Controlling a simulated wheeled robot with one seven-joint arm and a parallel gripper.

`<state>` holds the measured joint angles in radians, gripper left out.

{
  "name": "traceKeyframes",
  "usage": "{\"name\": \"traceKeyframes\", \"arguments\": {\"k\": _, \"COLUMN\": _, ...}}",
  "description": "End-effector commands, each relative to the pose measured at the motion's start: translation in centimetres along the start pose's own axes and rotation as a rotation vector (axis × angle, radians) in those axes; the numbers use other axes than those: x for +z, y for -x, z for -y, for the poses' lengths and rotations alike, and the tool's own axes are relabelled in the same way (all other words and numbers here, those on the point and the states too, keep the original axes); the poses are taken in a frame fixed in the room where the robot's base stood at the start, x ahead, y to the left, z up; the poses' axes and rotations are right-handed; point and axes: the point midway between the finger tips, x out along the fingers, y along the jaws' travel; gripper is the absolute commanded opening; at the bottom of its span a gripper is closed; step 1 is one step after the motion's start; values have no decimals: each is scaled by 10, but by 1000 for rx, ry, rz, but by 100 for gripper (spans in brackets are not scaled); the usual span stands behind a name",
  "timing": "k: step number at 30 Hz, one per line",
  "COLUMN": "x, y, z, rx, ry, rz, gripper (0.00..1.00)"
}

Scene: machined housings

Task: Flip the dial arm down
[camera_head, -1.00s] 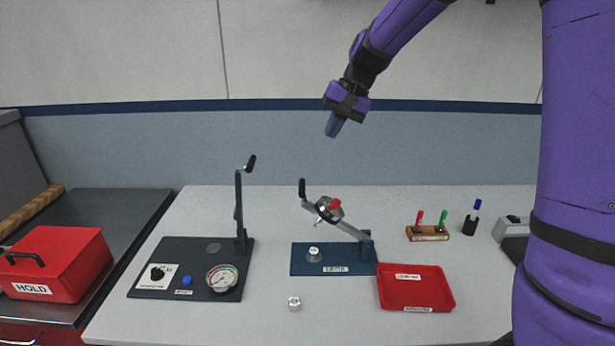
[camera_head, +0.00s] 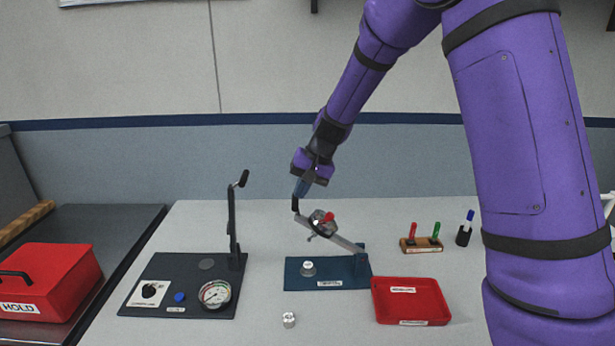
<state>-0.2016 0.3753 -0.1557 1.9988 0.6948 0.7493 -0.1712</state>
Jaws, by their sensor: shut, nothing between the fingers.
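The dial arm (camera_head: 345,243) is a grey bar hinged to a post at the right of a blue base plate (camera_head: 342,283). It slopes up to the left and carries a round dial with a red part (camera_head: 323,222). A black handle (camera_head: 295,205) stands up at its raised left end. A small silver part (camera_head: 308,268) sits on the blue plate below the dial. My gripper (camera_head: 300,190) is shut and empty, pointing down right at the top of the black handle. I cannot tell whether it touches the handle.
A black plate (camera_head: 160,300) with an upright lever (camera_head: 233,220) and a gauge (camera_head: 215,294) stands to the left. A red tray (camera_head: 435,312) lies to the right. A loose silver part (camera_head: 289,320) is in front. A pen holder (camera_head: 421,245) stands at the back right.

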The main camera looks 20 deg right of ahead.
Motion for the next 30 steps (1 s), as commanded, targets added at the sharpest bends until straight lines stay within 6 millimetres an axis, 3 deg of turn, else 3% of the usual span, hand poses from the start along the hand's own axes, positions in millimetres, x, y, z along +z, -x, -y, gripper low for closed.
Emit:
{"name": "traceKeyframes", "arguments": {"k": 20, "x": 0, "y": -14, "z": 4, "rx": 27, "ry": 2, "rz": 1, "gripper": 0}}
{"name": "traceKeyframes", "arguments": {"k": 30, "x": 1, "y": -65, "z": 22, "rx": 223, "ry": 7, "rz": 3, "gripper": 0}}
